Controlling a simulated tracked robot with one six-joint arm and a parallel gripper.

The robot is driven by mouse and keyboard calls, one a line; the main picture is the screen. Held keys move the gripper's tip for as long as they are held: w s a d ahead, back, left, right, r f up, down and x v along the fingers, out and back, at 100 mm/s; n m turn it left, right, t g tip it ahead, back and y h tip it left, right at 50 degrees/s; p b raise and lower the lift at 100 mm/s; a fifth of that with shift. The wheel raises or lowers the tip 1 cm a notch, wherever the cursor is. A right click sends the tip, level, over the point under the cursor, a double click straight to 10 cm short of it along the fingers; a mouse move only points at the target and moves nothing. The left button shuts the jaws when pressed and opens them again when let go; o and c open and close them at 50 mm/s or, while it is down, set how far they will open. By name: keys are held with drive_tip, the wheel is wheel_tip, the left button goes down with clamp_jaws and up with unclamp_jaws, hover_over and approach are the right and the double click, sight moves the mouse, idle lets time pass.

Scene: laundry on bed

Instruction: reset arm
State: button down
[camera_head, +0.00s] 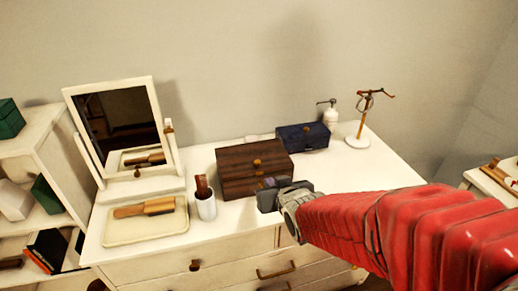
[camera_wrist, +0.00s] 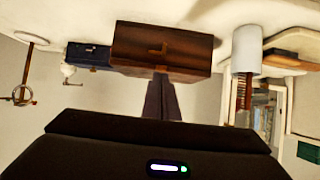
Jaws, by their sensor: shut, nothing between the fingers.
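My red arm reaches in from the right in the head view. My gripper (camera_head: 267,192) is at its end, above the front part of the white dresser top, just in front of a dark wooden box (camera_head: 250,166). In the wrist view, which is upside down, the fingers of my gripper (camera_wrist: 161,80) are together and empty. They point toward the wooden box (camera_wrist: 162,48). I cannot tell whether the fingertips touch it.
A shelf (camera_head: 50,130) stands left.

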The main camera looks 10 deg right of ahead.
drive_tip(key=s+d+f+g+h, duration=0.1)
drive_tip(key=s+d+f+g, duration=0.3)
drive_tip(key=s, duration=0.5)
drive_tip(key=s+d+r+m+g, duration=0.1)
drive_tip(key=s+d+r+g, duration=0.1)
drive_tip(key=s+r, duration=0.9)
drive_tip(key=shift+s+m+h, duration=0.3)
drive_tip(key=shift+s+h, duration=0.1)
drive_tip(key=shift+s, duration=0.3)
drive_tip(key=c, duration=2.5)
unclamp_jaws()
drive_tip(key=shift+f, duration=0.1)
